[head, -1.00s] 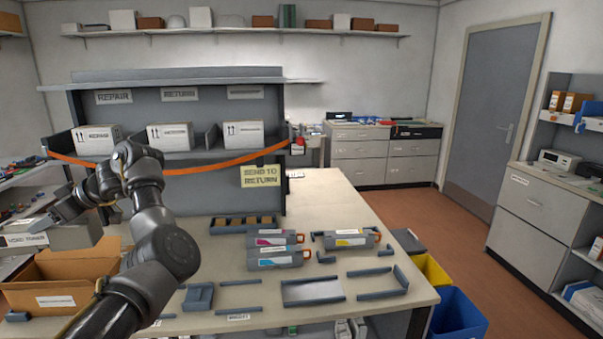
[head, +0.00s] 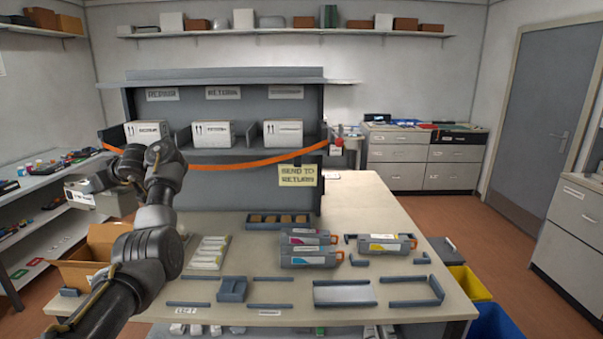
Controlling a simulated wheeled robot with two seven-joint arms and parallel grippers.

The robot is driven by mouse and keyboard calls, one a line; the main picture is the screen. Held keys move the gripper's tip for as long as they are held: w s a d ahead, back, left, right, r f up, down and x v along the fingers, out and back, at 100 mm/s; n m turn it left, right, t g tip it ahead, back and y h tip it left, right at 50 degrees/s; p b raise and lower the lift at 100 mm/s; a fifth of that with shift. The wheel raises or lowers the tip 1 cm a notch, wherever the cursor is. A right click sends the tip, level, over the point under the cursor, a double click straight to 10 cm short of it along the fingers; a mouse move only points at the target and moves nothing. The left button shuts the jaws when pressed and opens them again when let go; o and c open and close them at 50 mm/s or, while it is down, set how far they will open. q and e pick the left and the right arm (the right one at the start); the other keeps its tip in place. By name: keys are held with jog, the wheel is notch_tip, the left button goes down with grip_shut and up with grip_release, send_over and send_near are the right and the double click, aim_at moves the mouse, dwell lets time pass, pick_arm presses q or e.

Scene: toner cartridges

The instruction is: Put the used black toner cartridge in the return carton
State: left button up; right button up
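My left gripper (head: 90,183) is at the left, above and behind the open brown carton (head: 78,273). It appears shut on a grey cartridge-like body (head: 116,204) with a white label, which I take for the used black toner cartridge; its fingertips are small and partly hidden. This body hangs above the carton's far side, apart from it. The carton stands at the table's left end, flaps open, partly hidden by my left arm. Its inside is mostly hidden. My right gripper is out of view.
Cartridges with magenta (head: 308,237), cyan (head: 312,257) and yellow (head: 384,244) marks lie mid-table near grey holders (head: 345,293). White items (head: 209,252) lie beside my arm. An orange strap (head: 240,164) crosses the rack (head: 225,105) of labelled boxes. A shelf unit (head: 50,185) stands left.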

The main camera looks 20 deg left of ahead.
pick_arm(q)
jog(key=w+d+f+m+t+h, duration=0.25)
jog(key=w+f+m+t, duration=0.4)
jog(key=w+f, duration=0.55)
jog(key=w+d+f+m+t+h, duration=0.2)
jog(key=d+f+m+t, duration=0.1)
jog(key=d+f, duration=0.7)
jog(key=s+d+f, duration=0.3)
jog(key=s+d, duration=0.1)
jog(key=s, duration=0.2)
jog(key=w+d+r+m+t+h, duration=0.15)
jog(key=d+r, duration=0.25)
jog(key=d, duration=0.7)
jog(key=w+d+r+m+t+h, duration=0.1)
jog(key=d+r+m+h, duration=0.25)
jog(key=d, duration=0.75)
jog(key=s+d+r+m+h, duration=0.1)
jog(key=s+d+r+h, duration=0.1)
jog(key=s+d+r, duration=0.45)
jog(key=s+d+r+m+h, duration=0.1)
jog(key=s+d+r+m, duration=0.2)
jog(key=d, duration=0.6)
notch_tip(320, 180, down, 10)
jog(key=s+b, duration=0.1)
jog(key=b, duration=0.9)
jog(key=shift+s+n, duration=0.35)
jog(key=shift+n, duration=0.1)
